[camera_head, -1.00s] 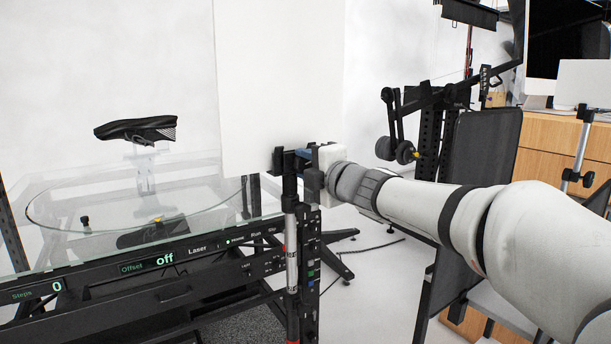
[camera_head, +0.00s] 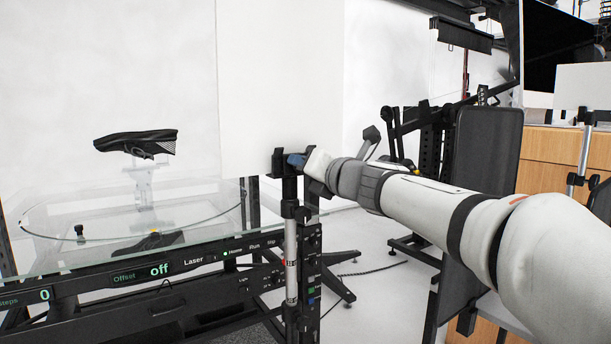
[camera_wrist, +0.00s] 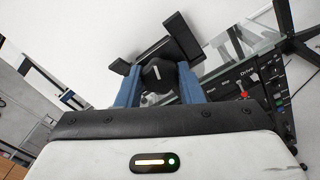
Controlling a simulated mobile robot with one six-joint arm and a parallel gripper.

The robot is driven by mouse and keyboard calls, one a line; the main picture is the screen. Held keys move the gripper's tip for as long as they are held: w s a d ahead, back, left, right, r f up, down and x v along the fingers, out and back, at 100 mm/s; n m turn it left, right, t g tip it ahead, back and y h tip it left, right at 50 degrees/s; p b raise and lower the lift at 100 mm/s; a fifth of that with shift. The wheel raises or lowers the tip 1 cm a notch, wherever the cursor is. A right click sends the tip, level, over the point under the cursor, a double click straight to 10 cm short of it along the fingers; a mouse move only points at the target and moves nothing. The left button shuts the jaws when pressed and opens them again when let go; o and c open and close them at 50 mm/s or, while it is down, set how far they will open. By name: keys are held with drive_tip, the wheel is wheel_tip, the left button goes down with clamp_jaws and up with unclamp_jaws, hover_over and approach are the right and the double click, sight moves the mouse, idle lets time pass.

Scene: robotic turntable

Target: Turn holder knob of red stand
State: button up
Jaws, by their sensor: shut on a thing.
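The holder knob (camera_wrist: 157,75) is black with a short white mark and sits between the two blue fingers of my gripper (camera_wrist: 158,84) in the wrist view. The fingers are shut on it from both sides. In the head view my gripper (camera_head: 297,160) is at the top of the stand (camera_head: 290,245), a thin upright post with a silver middle section. The black holder (camera_wrist: 158,52) behind the knob looks tilted in the wrist view. In the head view the knob is hidden by the gripper. I cannot see a clear red part on the stand here.
A white panel (camera_head: 270,90) rises directly behind the stand. The glass turntable (camera_head: 110,225) with a black shoe (camera_head: 136,143) on a clear support is at the left. A control panel (camera_head: 240,255) runs along its front. A dark grey panel (camera_head: 487,150) stands at the right.

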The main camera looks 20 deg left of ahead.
drive_tip(key=n+b, duration=0.8)
drive_tip(key=n, duration=1.2)
drive_tip(key=shift+b, duration=0.4)
drive_tip(key=o, duration=1)
drive_tip(key=v, duration=0.7)
drive_tip(key=shift+d, duration=0.3)
drive_tip(key=shift+s, duration=0.15)
